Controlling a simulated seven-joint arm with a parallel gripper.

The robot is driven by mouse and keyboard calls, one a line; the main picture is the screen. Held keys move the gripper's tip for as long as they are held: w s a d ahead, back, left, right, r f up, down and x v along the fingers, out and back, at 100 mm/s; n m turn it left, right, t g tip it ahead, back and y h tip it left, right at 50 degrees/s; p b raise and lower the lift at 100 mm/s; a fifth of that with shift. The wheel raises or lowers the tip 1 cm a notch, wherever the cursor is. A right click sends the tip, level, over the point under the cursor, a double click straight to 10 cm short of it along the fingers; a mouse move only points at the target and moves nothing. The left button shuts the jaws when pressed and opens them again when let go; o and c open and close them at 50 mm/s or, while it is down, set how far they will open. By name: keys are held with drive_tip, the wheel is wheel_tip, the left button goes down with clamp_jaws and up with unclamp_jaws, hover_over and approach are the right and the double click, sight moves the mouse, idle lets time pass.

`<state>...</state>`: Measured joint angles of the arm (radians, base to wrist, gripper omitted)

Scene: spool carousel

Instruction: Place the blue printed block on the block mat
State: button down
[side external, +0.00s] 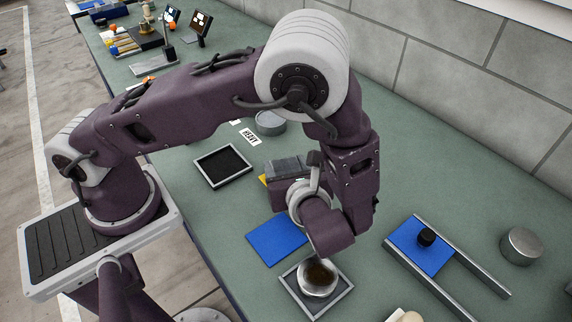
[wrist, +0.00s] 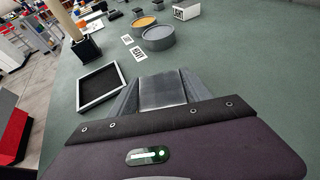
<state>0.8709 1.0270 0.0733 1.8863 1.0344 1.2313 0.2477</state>
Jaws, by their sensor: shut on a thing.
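My gripper (side external: 287,168) is over the bench, left of my wrist in the side view. In the wrist view its dark grey fingers stand on both sides of a flat grey piece (wrist: 162,92), and it is shut on this. I cannot tell whether this piece is the blue printed block; no blue shows on it. A flat blue square mat (side external: 276,241) lies bare on the bench below my gripper in the picture. A second blue plate (side external: 410,236) with a black knob lies between two metal rails. I cannot tell which is the block mat.
A black-lined tray (side external: 222,166) stands left of my gripper and shows in the wrist view (wrist: 103,88). A framed tray (side external: 290,279) holds a shiny round dish (side external: 317,277). A metal cylinder (side external: 521,246) stands at right. A grey tin (wrist: 160,37) stands behind.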

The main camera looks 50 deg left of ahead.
drive_tip(key=shift+c, duration=2.4)
unclamp_jaws()
drive_tip(key=shift+r, duration=0.1)
drive_tip(key=v, duration=1.2)
drive_tip(key=s+a+r+n+h, duration=0.5)
drive_tip(key=r+n, duration=0.3)
drive_tip(key=n, duration=0.3)
drive_tip(key=s+a+r+n+h, duration=0.6)
drive_tip(key=r+n, duration=0.3)
drive_tip(key=n, duration=0.2)
drive_tip(key=shift+a+h, duration=0.5)
drive_tip(key=shift+h, duration=0.2)
